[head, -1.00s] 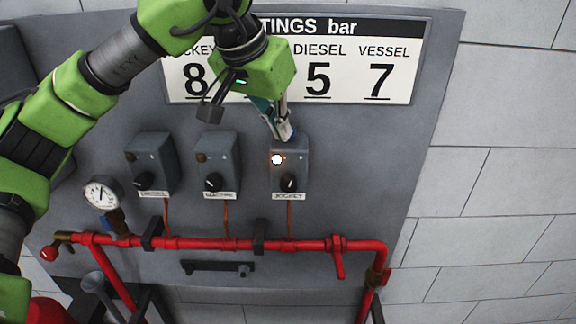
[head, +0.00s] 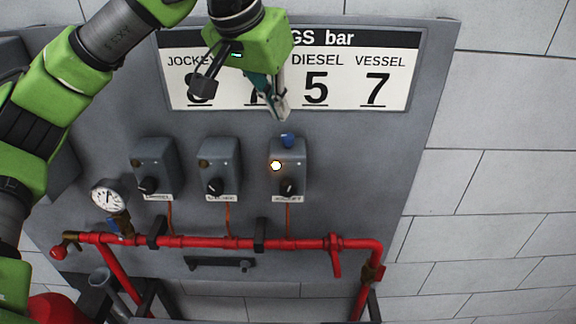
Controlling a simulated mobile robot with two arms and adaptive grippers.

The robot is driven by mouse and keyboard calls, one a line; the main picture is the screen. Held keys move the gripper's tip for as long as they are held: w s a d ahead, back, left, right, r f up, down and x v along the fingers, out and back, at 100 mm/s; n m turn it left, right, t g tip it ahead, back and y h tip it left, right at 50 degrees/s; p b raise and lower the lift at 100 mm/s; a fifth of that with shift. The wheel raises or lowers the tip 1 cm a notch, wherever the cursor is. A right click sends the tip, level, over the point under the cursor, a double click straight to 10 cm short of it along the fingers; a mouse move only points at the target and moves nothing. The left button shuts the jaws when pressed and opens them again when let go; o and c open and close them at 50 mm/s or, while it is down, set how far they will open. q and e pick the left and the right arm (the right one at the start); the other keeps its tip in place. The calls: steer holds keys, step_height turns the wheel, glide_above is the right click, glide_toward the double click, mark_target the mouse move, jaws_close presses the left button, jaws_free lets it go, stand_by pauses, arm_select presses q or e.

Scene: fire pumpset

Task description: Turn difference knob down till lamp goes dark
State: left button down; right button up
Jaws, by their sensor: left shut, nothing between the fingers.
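The right-hand switch box, labelled JOCKEY (head: 299,178), is fixed to the grey panel. Its lamp (head: 276,165) is lit white with an orange glow. A blue knob (head: 288,140) sits on the top of this box. A black knob (head: 288,187) is on its front face. My left gripper (head: 281,118) is shut and empty, above the blue knob and apart from it, in front of the settings sign. My right gripper is not in view.
Two similar boxes, a middle one (head: 219,167) and a left one (head: 154,165), have dark lamps. A pressure gauge (head: 108,197) is at the left. A red pipe (head: 200,242) runs below the boxes. The settings sign (head: 400,75) is above, partly covered by my left arm.

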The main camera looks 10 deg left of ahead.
arm_select(q)
steer(key=g+b, duration=0.3)
glide_above(281, 152)
steer(key=s, duration=0.1)
steer(key=shift+y, duration=0.4)
steer(key=f, duration=0.5)
steer(key=shift+a, duration=0.2)
steer(key=shift+f, duration=0.45)
steer(key=shift+w+r+p, duration=0.3)
steer(key=shift+w+p, duration=0.05)
steer(key=shift+p, duration=0.2)
stand_by(0.6)
steer(key=shift+d, duration=0.1)
steer(key=shift+r+p, duration=0.1)
steer(key=shift+p, duration=0.8)
